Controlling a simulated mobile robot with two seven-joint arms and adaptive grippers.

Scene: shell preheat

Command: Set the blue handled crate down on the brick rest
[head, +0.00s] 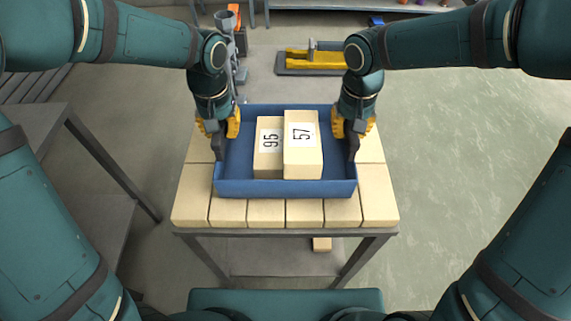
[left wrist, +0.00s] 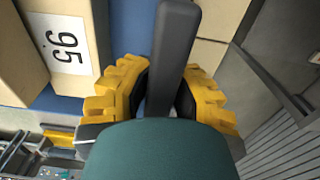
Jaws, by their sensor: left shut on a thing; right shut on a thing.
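The blue handled crate (head: 285,189) is over the brick rest (head: 226,212), a metal-framed table topped with pale bricks. The crate looks level; I cannot tell whether its base touches the bricks. It holds two pale blocks, one labelled 95 (head: 268,165) and one labelled 57 (head: 303,158). My left gripper (head: 219,140) is shut on the crate's left handle, and my right gripper (head: 352,140) is shut on the right handle. In the left wrist view, yellow fingers (left wrist: 158,95) close around the dark handle bar (left wrist: 176,45).
A grey metal table (head: 60,150) stands at the left. Behind the rest, a yellow item in a dark tray (head: 312,62) lies on the floor, with a stand and orange cup (head: 233,12) nearby. A loose brick (head: 321,244) lies below the rest. The floor at right is clear.

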